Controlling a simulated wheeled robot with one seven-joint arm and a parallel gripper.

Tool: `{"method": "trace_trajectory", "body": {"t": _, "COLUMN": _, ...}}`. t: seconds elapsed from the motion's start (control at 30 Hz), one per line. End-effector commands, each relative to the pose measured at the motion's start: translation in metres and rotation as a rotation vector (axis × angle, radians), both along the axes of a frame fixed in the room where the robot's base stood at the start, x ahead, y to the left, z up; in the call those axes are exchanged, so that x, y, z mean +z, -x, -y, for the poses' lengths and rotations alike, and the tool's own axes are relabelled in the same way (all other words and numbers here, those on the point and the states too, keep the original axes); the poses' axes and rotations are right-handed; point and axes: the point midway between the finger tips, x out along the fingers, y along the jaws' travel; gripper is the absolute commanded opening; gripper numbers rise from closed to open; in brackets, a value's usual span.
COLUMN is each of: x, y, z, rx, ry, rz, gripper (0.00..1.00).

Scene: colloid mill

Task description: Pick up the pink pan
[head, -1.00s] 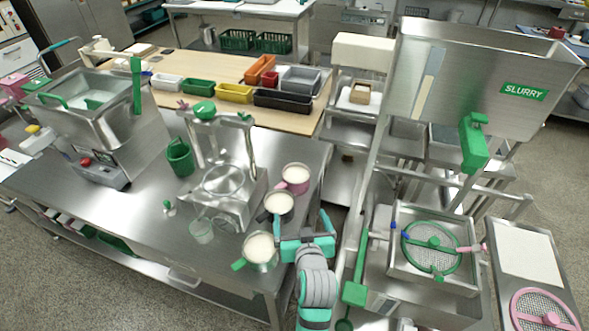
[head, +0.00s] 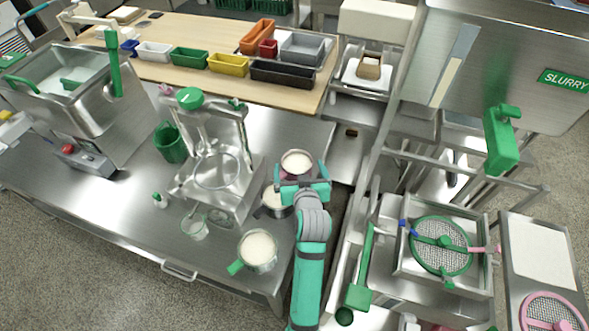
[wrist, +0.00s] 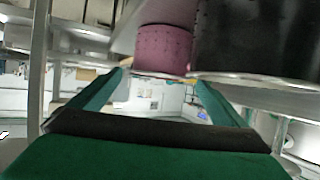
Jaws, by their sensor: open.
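The pink pan (head: 297,161), filled with white contents, stands near the right end of the steel table. My gripper (head: 302,174) is open, right in front of it, and hides part of its near side. In the wrist view, the pan's pink wall (wrist: 163,45) shows ahead of and above the spread fingertips (wrist: 158,76). I see no clear contact. A black pan (wrist: 255,40) looms close at the right of the wrist view. In the head view it is partly hidden by my gripper (head: 275,204).
A green-handled pan (head: 258,250) stands nearer on the table. A steel machine with a green knob (head: 217,170) stands left of the pans. The slurry hopper stand (head: 500,70) and a sieve tray (head: 440,245) are to the right, past a narrow gap.

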Motion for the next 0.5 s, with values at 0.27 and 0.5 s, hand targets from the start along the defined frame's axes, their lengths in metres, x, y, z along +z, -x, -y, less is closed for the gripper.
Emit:
{"method": "trace_trajectory", "body": {"t": 0.27, "x": -0.018, "y": -0.025, "z": -0.004, "rx": 0.001, "ry": 0.0, "rz": -0.003, "gripper": 0.96}}
{"method": "trace_trajectory", "body": {"t": 0.5, "x": -0.026, "y": -0.045, "z": -0.007, "rx": 0.002, "ry": 0.0, "rz": 0.0, "gripper": 0.96}}
